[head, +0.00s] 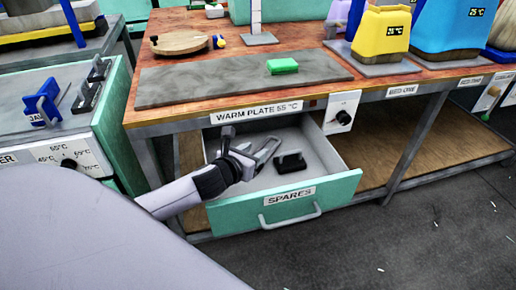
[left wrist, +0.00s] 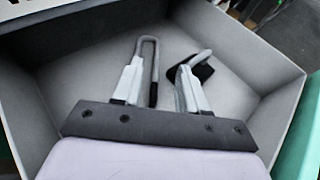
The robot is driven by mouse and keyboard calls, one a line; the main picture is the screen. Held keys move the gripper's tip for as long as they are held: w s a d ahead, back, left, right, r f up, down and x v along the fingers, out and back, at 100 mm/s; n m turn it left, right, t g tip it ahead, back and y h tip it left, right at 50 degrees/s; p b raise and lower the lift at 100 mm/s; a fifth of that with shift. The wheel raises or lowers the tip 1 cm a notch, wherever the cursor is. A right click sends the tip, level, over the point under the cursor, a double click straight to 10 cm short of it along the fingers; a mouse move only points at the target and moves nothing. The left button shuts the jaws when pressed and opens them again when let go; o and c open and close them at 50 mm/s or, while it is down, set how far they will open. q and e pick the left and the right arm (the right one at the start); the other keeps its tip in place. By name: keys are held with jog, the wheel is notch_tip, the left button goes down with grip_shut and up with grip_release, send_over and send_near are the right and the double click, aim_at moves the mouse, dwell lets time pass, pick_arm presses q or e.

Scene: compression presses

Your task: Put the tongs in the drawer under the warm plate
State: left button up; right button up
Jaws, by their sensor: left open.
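The drawer (head: 262,215) labelled SPARES is pulled out below the warm plate (head: 215,82); its grey wall also shows in the left wrist view (left wrist: 270,42). My left gripper (head: 250,157) is open over the drawer's inside, its fingers spread in the left wrist view (left wrist: 160,78). The tongs look like a grey U-shaped loop (head: 268,150) with a dark tip, inside the drawer's outline by the fingers. In the left wrist view the tongs (left wrist: 152,42) show beside the left finger, partly hidden by it; contact is unclear. My right gripper is not in view.
A black object (head: 290,163) lies in the drawer, right of the gripper. A green block (head: 283,66) sits on the warm plate. A dial box (head: 342,112) stands just above the drawer's right side. A green-sided cabinet (head: 112,120) stands at left.

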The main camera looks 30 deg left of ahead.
pick_arm(q)
jog(key=shift+p+v, duration=0.3)
jog(key=shift+v, duration=1.85)
jog(key=shift+r, duration=0.1)
